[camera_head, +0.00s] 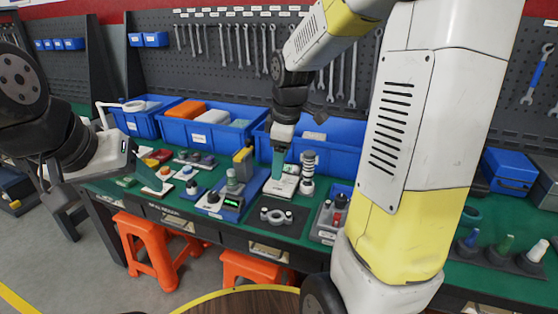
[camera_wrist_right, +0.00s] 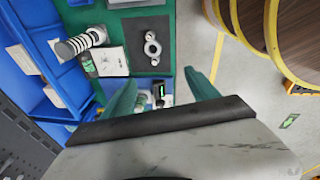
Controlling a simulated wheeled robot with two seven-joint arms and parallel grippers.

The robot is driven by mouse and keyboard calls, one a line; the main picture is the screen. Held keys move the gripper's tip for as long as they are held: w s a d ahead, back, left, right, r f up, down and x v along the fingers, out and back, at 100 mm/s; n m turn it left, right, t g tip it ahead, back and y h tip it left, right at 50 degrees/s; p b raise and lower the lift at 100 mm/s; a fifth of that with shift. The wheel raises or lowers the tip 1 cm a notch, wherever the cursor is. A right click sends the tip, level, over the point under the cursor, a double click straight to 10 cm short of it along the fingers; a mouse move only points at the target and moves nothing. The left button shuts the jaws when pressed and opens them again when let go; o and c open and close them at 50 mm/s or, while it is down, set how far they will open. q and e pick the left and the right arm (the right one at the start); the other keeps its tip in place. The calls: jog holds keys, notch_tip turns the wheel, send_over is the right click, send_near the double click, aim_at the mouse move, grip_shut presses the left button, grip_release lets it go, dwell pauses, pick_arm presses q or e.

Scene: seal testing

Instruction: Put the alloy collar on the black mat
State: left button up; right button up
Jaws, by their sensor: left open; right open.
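The alloy collar (camera_head: 276,215), a grey metal ring with two ears, lies flat on the black mat (camera_head: 294,229) on the green bench. In the right wrist view the collar (camera_wrist_right: 152,48) sits around the middle of the mat (camera_wrist_right: 134,65), with nothing gripping it. My right gripper (camera_head: 277,172) is above the bench, behind the mat in the head view. Its teal fingers are apart and empty in the right wrist view (camera_wrist_right: 160,92). My left gripper (camera_head: 148,176) is open at the left, over the left part of the bench, with no object visible in it.
A white plate (camera_head: 281,186) and a ribbed cylinder (camera_head: 308,166) stand behind the mat. A blue device with a green display (camera_head: 232,203) is left of it, and a grey tray (camera_head: 328,220) is right. Blue bins (camera_head: 205,133) line the back. Orange stools (camera_head: 150,245) stand in front.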

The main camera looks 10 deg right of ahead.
jog(key=s+r+m+t, duration=0.2)
jog(key=s+r+m, duration=0.2)
jog(key=s+m, duration=0.2)
jog(key=s+a+r+m+t+y, duration=0.1)
jog(key=s+r+m, duration=0.4)
jog(key=s, duration=0.5)
jog(key=shift+s+a+m+t+y, duration=0.3)
jog(key=shift+s+m+t, duration=0.15)
jog(key=shift+m, duration=0.35)
jog(key=shift+c, duration=0.4)
